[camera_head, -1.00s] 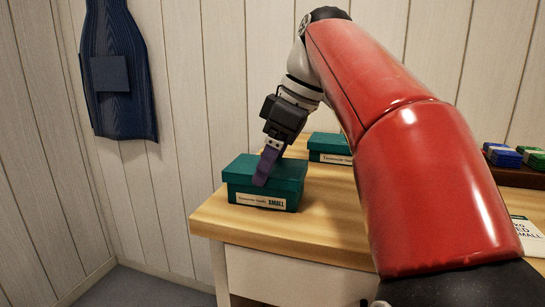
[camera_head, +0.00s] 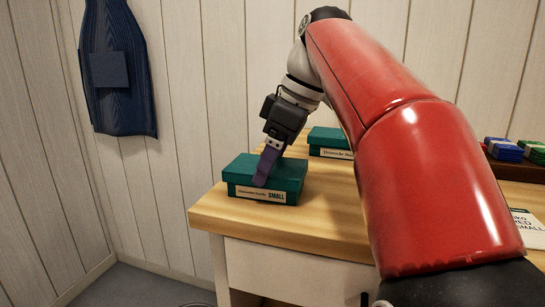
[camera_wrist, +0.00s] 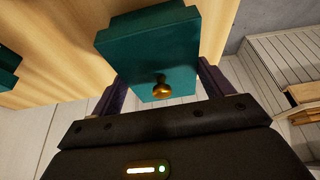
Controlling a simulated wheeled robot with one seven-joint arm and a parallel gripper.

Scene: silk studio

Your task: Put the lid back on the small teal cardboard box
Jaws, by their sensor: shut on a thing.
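The small teal cardboard box (camera_head: 280,198) stands upright near the table's left front corner, with a "SMALL" label on its front. Its teal lid (camera_head: 238,167) covers its top; whether it is fully seated cannot be told. My gripper (camera_head: 260,180) points down over it, with one purple finger against the near side and the other hidden. In the wrist view the teal lid (camera_wrist: 150,45) lies between both purple fingers (camera_wrist: 160,85), and a brass knob (camera_wrist: 161,87) shows there. My gripper is shut on the lid.
A second teal box (camera_head: 328,137) stands behind on the wooden table (camera_head: 230,222). Blue and green bundles (camera_head: 515,149) and a printed card (camera_head: 527,228) lie at the right. The plank wall is close behind, with a blue garment (camera_head: 118,75) hanging left.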

